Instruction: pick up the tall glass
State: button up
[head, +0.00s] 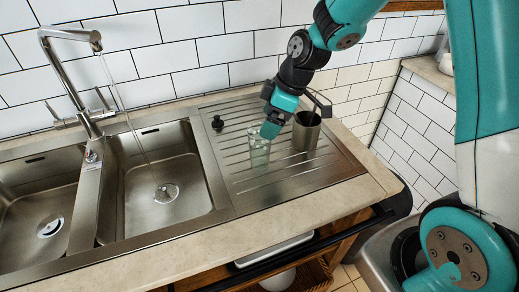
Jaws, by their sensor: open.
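A clear, greenish tall glass (259,153) stands upright on the ribbed metal drainboard, right of the sink basins. My gripper (295,119) is open and comes down from above, at the back right of the glass. Its teal finger overlaps the glass's upper right rim in the picture. I cannot tell whether they touch. The other, dark finger is further right, over the top of a metal cup.
The brushed metal cup (304,137) stands just right of the glass. A small black object (217,124) lies at the drainboard's back left. Water runs from the tap (75,75) into the right basin (165,195). Tiled walls close off the back and right. The drainboard's front is clear.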

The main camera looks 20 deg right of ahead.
aim_at(250, 152)
jog(key=shift+a+p+x, duration=0.1)
jog(key=shift+p+x, duration=0.3)
jog(key=shift+x, duration=1.15)
jog(key=shift+a+p+x, duration=0.15)
jog(key=shift+p+x, duration=0.25)
jog(key=shift+x, duration=1.2)
jog(key=shift+s+r, duration=0.1)
jog(key=c, duration=1.2)
jog(key=shift+c, duration=1)
jog(key=shift+r, duration=0.15)
